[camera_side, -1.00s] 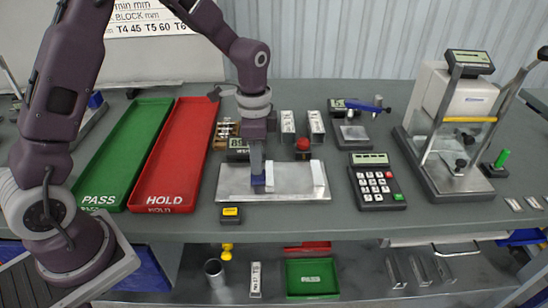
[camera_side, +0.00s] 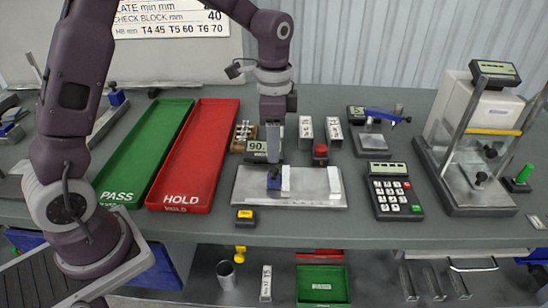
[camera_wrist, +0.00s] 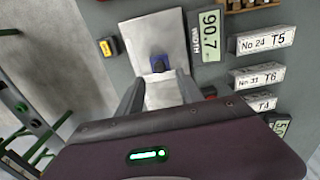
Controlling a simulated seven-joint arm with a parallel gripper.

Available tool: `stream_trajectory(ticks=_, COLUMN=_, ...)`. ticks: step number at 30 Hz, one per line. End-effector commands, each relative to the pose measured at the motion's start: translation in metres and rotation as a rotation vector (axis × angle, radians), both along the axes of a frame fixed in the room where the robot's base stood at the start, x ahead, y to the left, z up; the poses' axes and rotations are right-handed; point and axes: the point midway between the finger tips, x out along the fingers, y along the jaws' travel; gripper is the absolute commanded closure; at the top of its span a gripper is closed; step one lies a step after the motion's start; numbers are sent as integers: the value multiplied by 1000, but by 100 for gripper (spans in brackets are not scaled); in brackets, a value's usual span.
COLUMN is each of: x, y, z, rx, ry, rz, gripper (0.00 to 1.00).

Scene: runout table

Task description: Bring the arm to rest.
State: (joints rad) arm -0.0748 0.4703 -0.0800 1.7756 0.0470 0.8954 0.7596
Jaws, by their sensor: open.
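My gripper (camera_side: 275,165) points down over the metal plate (camera_side: 308,200) near the front of the table. In the wrist view its two fingers (camera_wrist: 158,92) stand apart with nothing visibly held between them. The blue piece also shows in the wrist view (camera_wrist: 158,64), beyond the fingertips. From the side the fingertips overlap the area just above the blue piece, and I cannot tell the exact gap.
Green PASS (camera_side: 120,196) and red HOLD (camera_side: 180,200) trays lie left. A display (camera_side: 257,149) and labelled blocks (camera_side: 305,128) stand behind the plate. A keypad (camera_side: 395,190) and a framed instrument (camera_side: 480,190) stand right. A yellow-topped button (camera_side: 245,215) sits in front.

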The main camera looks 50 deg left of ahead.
Motion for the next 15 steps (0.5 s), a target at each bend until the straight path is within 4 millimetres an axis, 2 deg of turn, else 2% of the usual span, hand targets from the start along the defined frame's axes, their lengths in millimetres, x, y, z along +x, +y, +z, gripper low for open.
stream_trajectory(ticks=3, x=0, y=0, z=13, rx=-1, ry=-2, rz=0, gripper=57)
stream_trajectory(ticks=12, x=-1, y=0, z=16, rx=0, ry=-1, rz=2, gripper=57)
stream_trajectory(ticks=14, x=-6, y=0, z=26, rx=3, ry=-18, rz=24, gripper=57)
stream_trajectory(ticks=15, x=-15, y=-1, z=38, rx=5, ry=-42, rz=54, gripper=57)
